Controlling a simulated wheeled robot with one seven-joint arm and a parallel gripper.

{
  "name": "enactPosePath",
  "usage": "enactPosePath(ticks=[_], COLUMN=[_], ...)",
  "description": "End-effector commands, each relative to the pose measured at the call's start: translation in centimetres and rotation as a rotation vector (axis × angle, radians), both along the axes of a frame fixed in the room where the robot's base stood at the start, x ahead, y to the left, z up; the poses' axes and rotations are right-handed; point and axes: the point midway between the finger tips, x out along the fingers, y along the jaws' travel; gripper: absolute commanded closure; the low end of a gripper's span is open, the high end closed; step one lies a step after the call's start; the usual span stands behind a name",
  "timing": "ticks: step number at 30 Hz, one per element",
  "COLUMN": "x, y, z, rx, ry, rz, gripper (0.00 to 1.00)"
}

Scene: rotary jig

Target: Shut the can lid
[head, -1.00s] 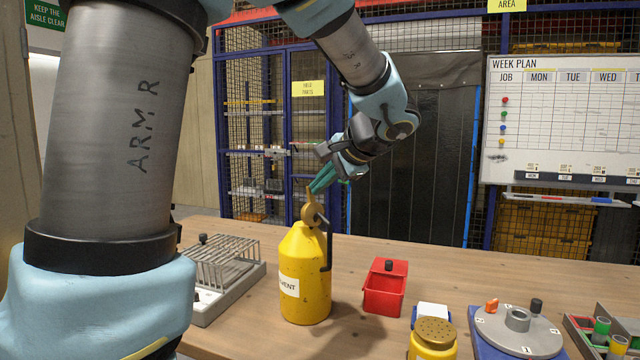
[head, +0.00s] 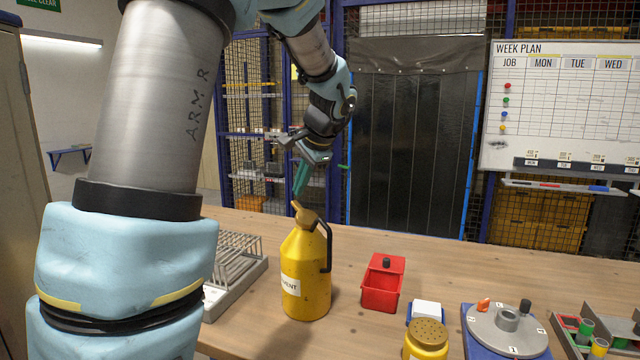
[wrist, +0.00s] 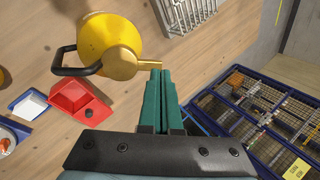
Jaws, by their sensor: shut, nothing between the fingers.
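The yellow solvent can (head: 303,270) stands upright on the bench, with a dark handle (head: 327,248) on its right side. Its brass lid (head: 306,216) lies over the neck, with its tab pointing up and left toward my fingers. I cannot tell whether the lid sits fully flush. In the wrist view the can (wrist: 106,35) shows from above, and the lid (wrist: 122,63) has its tab reaching right to just above the fingertips. My gripper (head: 298,194) has its green fingers shut and empty, at or just above the tab; contact is unclear. The fingertips also show in the wrist view (wrist: 162,73).
A wire rack (head: 237,265) stands left of the can. A red box (head: 383,284) stands to the right, and a yellow perforated-top jar (head: 427,338) and a grey rotary disc (head: 508,330) stand farther right. The bench behind the can is clear.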

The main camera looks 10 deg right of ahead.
Motion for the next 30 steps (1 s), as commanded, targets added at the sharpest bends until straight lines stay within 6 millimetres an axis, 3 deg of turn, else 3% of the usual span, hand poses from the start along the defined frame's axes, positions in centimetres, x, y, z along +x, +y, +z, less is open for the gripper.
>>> enactPosePath(ticks=[15,30], x=[3.3,4.4], y=[1.8,2.5], z=[-3.2,-5.1], rx=[0.004,0.003], ry=[-0.002,-0.002], rz=[-0.003,-0.003], gripper=[1.00,1.00])
